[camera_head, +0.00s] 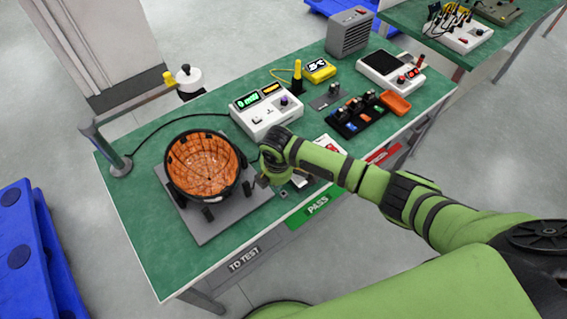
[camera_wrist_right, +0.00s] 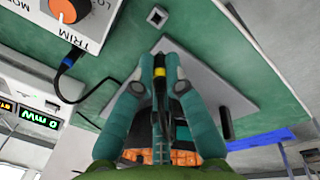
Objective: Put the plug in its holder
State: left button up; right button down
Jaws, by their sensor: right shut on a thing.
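My right gripper (camera_head: 262,181) is low over the green bench, beside the round orange-lined fixture. In the right wrist view its fingertips (camera_wrist_right: 160,62) are closed on a small dark plug with a yellow band (camera_wrist_right: 160,79). The fingers hide most of the plug. In the head view the plug is too small and covered to make out. A small square fitting with a dark centre (camera_wrist_right: 157,16) sits on the bench beyond the fingertips, apart from them. It also shows in the head view (camera_head: 283,193). I cannot tell if it is the plug's holder. My left gripper is out of view.
The orange-lined bowl (camera_head: 203,165) stands on a grey plate (camera_head: 228,218) at the gripper's left. A white meter box (camera_head: 262,117) with a black cable (camera_head: 163,128) stands behind. A black tray (camera_head: 350,125) and orange bin (camera_head: 395,103) are farther right. The front-left bench is clear.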

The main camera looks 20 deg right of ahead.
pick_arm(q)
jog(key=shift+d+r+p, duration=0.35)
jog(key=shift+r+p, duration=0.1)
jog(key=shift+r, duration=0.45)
pick_arm(e)
jog(key=d+r, duration=0.1)
jog(key=d+r+g, duration=0.1)
jog(key=r, duration=0.1)
jog(key=shift+d+g, duration=0.1)
jog(key=shift+g, duration=0.2)
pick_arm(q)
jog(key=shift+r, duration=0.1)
pick_arm(e)
notch_tip(320, 180, down, 6)
jog(key=b, duration=0.4)
jog(key=shift+r, duration=0.2)
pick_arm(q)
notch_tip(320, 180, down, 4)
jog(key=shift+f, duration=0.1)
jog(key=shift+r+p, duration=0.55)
